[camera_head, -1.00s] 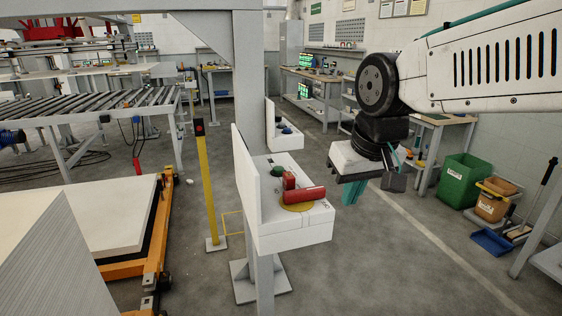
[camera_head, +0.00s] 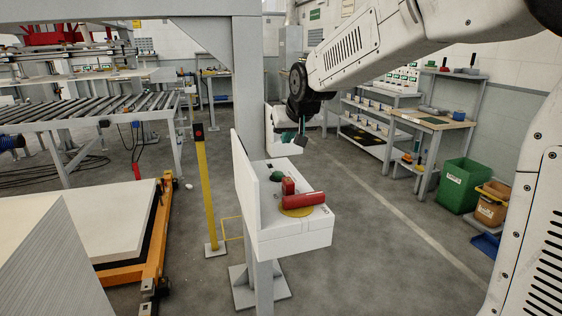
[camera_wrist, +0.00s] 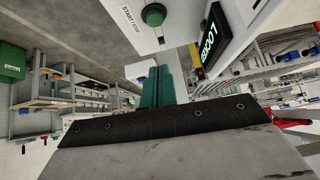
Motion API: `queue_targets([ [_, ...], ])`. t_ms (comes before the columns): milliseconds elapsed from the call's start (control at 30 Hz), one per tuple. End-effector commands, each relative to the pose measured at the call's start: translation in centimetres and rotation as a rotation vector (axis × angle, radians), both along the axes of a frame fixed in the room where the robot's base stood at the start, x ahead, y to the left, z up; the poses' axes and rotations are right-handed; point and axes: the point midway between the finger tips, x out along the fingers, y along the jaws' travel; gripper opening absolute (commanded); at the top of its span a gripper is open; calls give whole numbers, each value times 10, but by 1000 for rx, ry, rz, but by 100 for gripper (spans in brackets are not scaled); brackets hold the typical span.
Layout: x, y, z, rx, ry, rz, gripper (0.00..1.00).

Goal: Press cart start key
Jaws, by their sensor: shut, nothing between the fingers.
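In the wrist view a white panel labelled START/STOP carries a round green button (camera_wrist: 153,15). My gripper's teal fingers (camera_wrist: 157,88) are together and empty, pointing toward the panel and apart from the green button. In the head view my gripper (camera_head: 290,137) is small, in front of the farther white control box (camera_head: 270,141), which my arm and gripper partly hide. The nearer white control box (camera_head: 290,240) bears a green button (camera_head: 277,177) and a red handle-like part (camera_head: 303,200) on a yellow disc. I cannot tell which box holds the START/STOP button.
A grey post (camera_head: 245,90) stands behind the nearer box. A yellow post (camera_head: 205,185) and an orange-framed pallet (camera_head: 150,255) with white sheets are at left. A green bin (camera_head: 461,184) stands at right. The floor between is clear.

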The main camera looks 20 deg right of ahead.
Motion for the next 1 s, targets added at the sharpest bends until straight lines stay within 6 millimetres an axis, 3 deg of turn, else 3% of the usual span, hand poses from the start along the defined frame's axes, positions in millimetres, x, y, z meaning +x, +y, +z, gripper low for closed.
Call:
queue_targets([
  [167,12,0,-16,0,5,0,0],
  [567,66,3,-80,0,5,0,0],
  [800,61,4,-109,0,3,0,0],
  [1000,60,5,-115,0,1,0,0],
])
